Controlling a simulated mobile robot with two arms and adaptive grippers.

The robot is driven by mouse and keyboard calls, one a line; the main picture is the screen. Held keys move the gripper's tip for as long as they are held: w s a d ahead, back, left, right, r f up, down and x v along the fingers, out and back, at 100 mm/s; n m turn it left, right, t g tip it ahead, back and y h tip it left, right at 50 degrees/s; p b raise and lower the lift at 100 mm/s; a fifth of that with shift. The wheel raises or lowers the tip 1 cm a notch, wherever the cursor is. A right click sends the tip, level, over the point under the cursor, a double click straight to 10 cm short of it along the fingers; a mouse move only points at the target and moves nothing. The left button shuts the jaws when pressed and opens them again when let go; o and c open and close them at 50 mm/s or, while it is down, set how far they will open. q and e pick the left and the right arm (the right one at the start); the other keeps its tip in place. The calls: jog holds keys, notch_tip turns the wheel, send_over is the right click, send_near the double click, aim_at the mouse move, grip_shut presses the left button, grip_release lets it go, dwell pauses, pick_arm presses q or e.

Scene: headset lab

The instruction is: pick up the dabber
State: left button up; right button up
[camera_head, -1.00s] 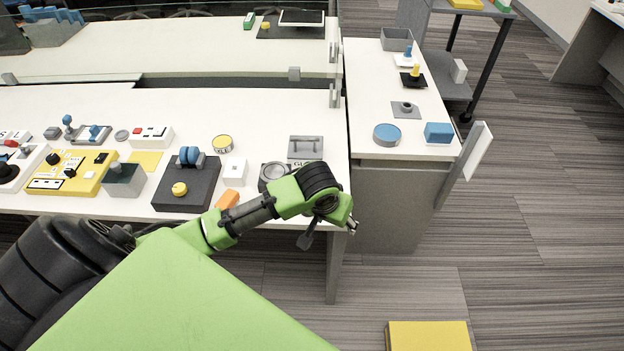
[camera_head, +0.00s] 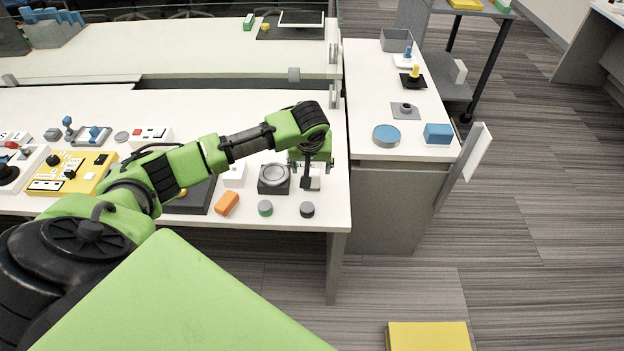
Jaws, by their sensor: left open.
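I cannot tell for sure which thing is the dabber. Small upright knobbed pieces that could be it are a blue one (camera_head: 407,54) on a white pad and a yellow one (camera_head: 415,71) on a black pad, both on the right side table, and a blue-knobbed one (camera_head: 68,122) at the left of the long desk. My left gripper (camera_head: 308,186) hangs down, open, over the desk's right end, just right of a grey round dish on a dark base (camera_head: 273,177). It partly hides a grey and white item there. My right gripper is not in view.
The side table (camera_head: 365,75) holds a blue round tin (camera_head: 386,135) and a blue block (camera_head: 438,132).

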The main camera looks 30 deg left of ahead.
aim_at(312, 173)
pick_arm(q)
jog(key=shift+p+x, duration=0.45)
jog(key=shift+x, duration=2.95)
jog(key=shift+w, duration=0.15)
jog(key=c, duration=1.1)
